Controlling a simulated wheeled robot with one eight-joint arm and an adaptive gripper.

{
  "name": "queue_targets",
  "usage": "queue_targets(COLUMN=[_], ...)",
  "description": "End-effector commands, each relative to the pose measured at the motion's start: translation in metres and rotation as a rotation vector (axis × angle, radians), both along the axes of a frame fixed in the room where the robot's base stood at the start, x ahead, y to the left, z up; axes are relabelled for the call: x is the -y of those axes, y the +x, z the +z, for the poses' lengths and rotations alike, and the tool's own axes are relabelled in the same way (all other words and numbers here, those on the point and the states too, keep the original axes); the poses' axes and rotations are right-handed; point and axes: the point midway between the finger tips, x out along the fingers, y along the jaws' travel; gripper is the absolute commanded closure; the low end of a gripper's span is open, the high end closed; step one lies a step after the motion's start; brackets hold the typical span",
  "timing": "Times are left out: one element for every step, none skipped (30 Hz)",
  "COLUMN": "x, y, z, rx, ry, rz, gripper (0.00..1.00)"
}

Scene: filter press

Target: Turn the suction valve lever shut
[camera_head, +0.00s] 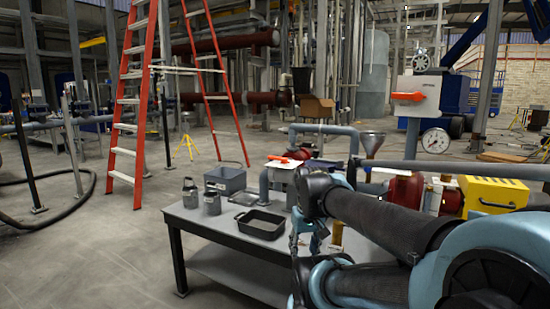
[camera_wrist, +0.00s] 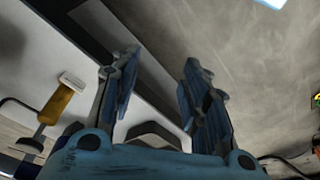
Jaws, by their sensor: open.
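An orange-red lever (camera_head: 290,161) lies about level by the blue-grey pipe (camera_head: 318,130) behind the table; I cannot tell for sure that it is the suction valve's. Another orange-red handle (camera_head: 408,97) sits on a grey box (camera_head: 419,92) at the upper right. My gripper (camera_wrist: 158,68) is open and empty in the wrist view, fingers apart above the grey table and floor. In the head view its blue fingers (camera_head: 308,238) show below my dark arm, nearer than the orange-red lever and apart from it. My arm hides part of the pipework.
A grey table (camera_head: 190,222) holds a dark tray (camera_head: 259,224), two grey cans (camera_head: 211,200) and a grey bin (camera_head: 225,179). A yellow-handled tool (camera_wrist: 58,104) shows in the wrist view. A red pump (camera_head: 404,191), yellow box (camera_head: 493,196) and gauge (camera_head: 436,140) stand right.

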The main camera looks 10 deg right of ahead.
Motion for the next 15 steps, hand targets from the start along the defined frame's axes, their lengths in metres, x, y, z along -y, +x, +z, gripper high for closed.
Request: queue_targets(x=[0.0,0.0,0.0,0.0,-0.001,-0.002,-0.002,-0.002,-0.003,-0.003,-0.003,-0.004,-0.004,-0.004,-0.004], y=[0.011,0.017,0.027,0.035,0.043,0.055,0.063,0.072,0.084,0.093,0.102,0.114,0.123,0.132,0.145], z=[0.014,0.023,0.035,0.045,0.055,0.067,0.077,0.086,0.098,0.107,0.115,0.126,0.135,0.143,0.153], rx=[0.0,0.0,0.0,0.001,0.0,0.001,0.001,0.002,0.003,0.003,0.004,0.004,0.005,0.006,0.008], ry=[0.003,0.004,0.006,0.008,0.009,0.012,0.015,0.017,0.019,0.021,0.022,0.025,0.028,0.029,0.031], rz=[0.013,0.024,0.041,0.052,0.065,0.081,0.095,0.106,0.124,0.137,0.15,0.167,0.18,0.192,0.209], gripper=[0.58,0.58,0.58,0.58,0.58,0.58,0.58,0.58,0.58,0.58,0.58,0.58,0.58,0.58,0.58])
